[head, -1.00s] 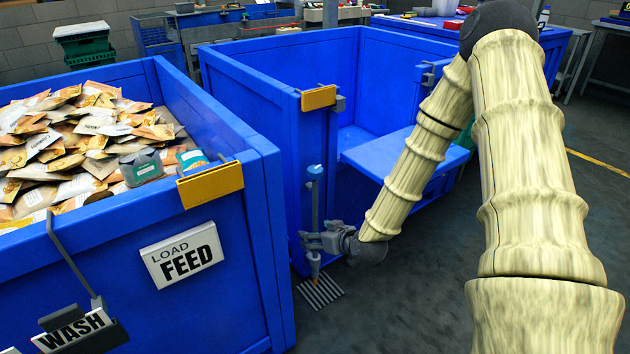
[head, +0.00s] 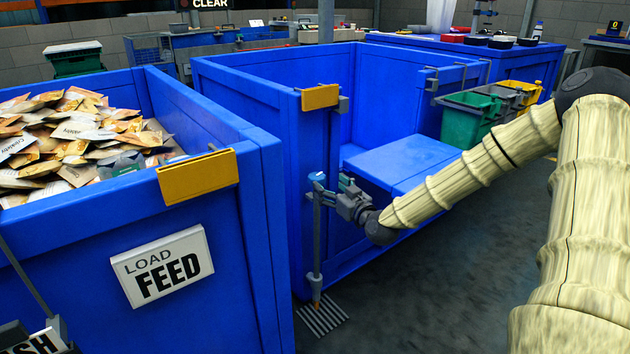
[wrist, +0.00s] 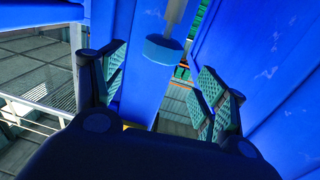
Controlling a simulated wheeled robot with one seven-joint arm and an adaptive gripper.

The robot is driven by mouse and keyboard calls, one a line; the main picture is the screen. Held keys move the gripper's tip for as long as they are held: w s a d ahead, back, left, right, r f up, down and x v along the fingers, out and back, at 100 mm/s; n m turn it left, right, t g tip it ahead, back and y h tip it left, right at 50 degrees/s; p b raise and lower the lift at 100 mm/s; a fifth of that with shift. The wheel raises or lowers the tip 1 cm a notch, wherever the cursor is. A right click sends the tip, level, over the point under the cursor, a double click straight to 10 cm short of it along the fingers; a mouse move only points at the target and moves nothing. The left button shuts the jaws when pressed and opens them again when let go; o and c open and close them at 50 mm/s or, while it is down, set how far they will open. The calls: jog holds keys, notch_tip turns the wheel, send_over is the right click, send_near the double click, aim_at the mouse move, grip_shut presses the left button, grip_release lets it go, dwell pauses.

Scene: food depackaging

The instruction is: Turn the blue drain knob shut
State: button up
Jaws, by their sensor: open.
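The blue drain knob (head: 317,177) sits at the top of a thin grey upright pipe (head: 317,245) in front of the middle blue bin. In the wrist view the knob (wrist: 163,50) is a faceted blue cap on a grey stem, ahead between my fingers. My gripper (head: 332,188) is open at the height of the knob, just to its right in the head view. In the wrist view its teal-padded fingers (wrist: 160,85) are spread on either side with a gap to the knob. I cannot tell whether any finger touches it.
A floor grate (head: 322,316) lies below the pipe. The middle blue bin (head: 240,75) stands close behind my gripper. The left blue bin (head: 262,230), full of packets, carries a LOAD FEED sign (head: 161,265). Open dark floor (head: 440,280) lies to the right.

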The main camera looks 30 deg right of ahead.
aim_at(322, 180)
jog(key=w+b, duration=0.2)
jog(key=w, duration=0.6)
jog(key=shift+d+f, duration=0.1)
jog(key=c, duration=1)
